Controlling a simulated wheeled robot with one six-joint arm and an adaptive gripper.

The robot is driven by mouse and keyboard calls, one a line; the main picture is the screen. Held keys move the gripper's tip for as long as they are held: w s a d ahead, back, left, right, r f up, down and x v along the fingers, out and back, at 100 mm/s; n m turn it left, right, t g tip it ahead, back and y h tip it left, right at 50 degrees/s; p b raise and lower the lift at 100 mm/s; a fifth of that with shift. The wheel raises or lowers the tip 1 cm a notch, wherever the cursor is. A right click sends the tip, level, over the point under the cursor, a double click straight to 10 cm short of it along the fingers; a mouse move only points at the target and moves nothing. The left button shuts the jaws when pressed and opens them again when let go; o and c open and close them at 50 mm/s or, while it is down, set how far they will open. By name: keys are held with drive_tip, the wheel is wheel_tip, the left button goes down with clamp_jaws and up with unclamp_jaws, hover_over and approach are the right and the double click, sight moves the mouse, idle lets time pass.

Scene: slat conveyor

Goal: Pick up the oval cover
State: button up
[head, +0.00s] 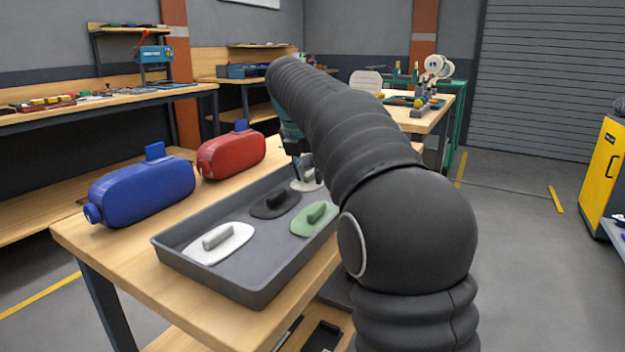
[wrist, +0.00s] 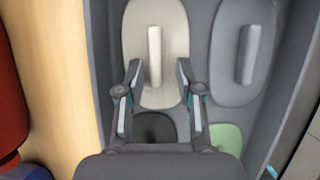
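Several covers with raised bar handles lie in a grey tray (head: 215,283). In the head view these are a white cover (head: 218,243), a black cover (head: 275,204), a green cover (head: 312,220) and a cream cover (head: 303,186), partly hidden by my arm. In the wrist view the long oval cream cover (wrist: 137,35) lies just ahead of my gripper (wrist: 157,72). Its upright handle (wrist: 154,55) lines up between my two spread fingers, with gaps at both sides. A grey rounded cover (wrist: 226,82) lies to its right. My gripper is open and empty.
A blue tank (head: 140,190) and a red tank (head: 232,155) stand on the wooden table (head: 95,240) left of the tray. The tray's walls rise around the covers. Workbenches stand behind, and a yellow cabinet (head: 605,175) is at the far right.

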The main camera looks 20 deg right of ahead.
drive_tip(key=shift+f, duration=0.15)
clamp_jaws()
